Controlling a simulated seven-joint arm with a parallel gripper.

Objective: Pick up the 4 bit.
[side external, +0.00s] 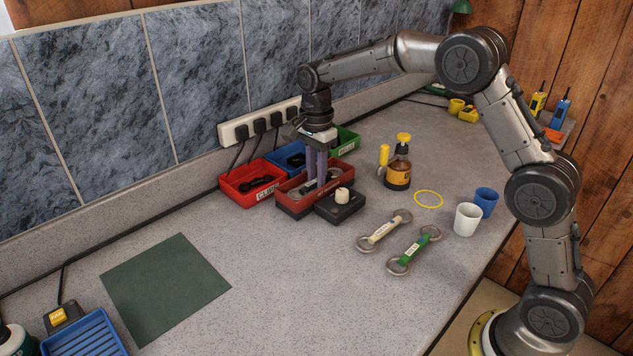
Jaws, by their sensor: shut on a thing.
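My gripper (315,181) points straight down into a dark red tray (294,211) by the back wall. Its fingers are shut on a bit lying in that tray; a metal ring of this bit (335,173) shows beside the fingers. The fingers cover much of this bit, and I cannot read a number on it. A cream bit (383,230) with a metal ring at each end lies on the counter to the right. A green bit (414,250) with a white label lies in front of it. Their labels are too small to read.
A black box with a cream knob (342,196) stands against the tray's front. Red (236,198), blue (283,150) and green (354,138) bins crowd around it. A brown bottle (397,175), yellow ring (428,199) and two cups (467,219) stand right.

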